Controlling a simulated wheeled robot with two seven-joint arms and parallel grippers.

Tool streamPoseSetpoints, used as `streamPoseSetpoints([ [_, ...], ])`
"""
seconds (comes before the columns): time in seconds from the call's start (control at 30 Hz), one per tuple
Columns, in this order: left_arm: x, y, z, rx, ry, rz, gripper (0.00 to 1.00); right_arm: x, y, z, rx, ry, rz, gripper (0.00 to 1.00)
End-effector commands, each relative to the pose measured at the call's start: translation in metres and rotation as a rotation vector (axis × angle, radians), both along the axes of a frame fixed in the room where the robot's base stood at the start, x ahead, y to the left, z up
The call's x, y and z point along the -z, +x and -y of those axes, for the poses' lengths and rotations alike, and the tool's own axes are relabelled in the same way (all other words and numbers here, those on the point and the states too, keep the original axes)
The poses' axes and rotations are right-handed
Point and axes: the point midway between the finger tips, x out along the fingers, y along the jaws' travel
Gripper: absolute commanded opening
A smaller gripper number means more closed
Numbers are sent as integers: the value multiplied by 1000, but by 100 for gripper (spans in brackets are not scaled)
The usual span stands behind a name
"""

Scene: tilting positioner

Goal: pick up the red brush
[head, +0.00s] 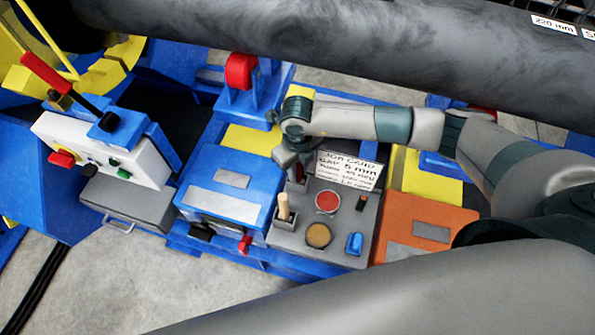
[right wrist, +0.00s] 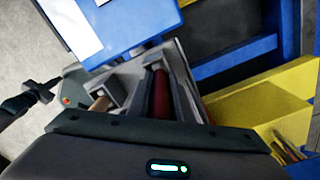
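The red brush (right wrist: 160,96) shows in the right wrist view as an upright dark red handle between the fingers of my right gripper (right wrist: 163,88). The fingers lie close along both sides of the handle, and I cannot tell whether they press on it. In the head view my right gripper (head: 295,170) points down over the back left part of the grey tray (head: 337,248) and hides most of the brush. A brush with a pale wooden handle (head: 284,207) stands just in front of it. My left gripper is not in view.
The tray also holds a red round pot (head: 327,202), a tan round pot (head: 318,236), a blue item (head: 354,243) and a written card (head: 349,170). A blue box (head: 228,190) stands left, an orange box (head: 423,228) right. A large grey pipe (head: 330,45) crosses above.

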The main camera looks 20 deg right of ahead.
Motion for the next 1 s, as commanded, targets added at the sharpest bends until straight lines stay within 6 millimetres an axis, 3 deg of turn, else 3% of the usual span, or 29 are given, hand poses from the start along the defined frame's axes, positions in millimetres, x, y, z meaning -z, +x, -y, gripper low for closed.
streamPoseSetpoints([
  [0.47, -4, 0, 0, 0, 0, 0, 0, -5, 0, 0, 0, 0, 1, 0],
  [0.67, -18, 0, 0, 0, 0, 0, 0, -26, 1, 0, 0, 1, 2, 0],
  [1.0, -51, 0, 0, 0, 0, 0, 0, -78, 0, 0, 0, 0, 1, 0],
])
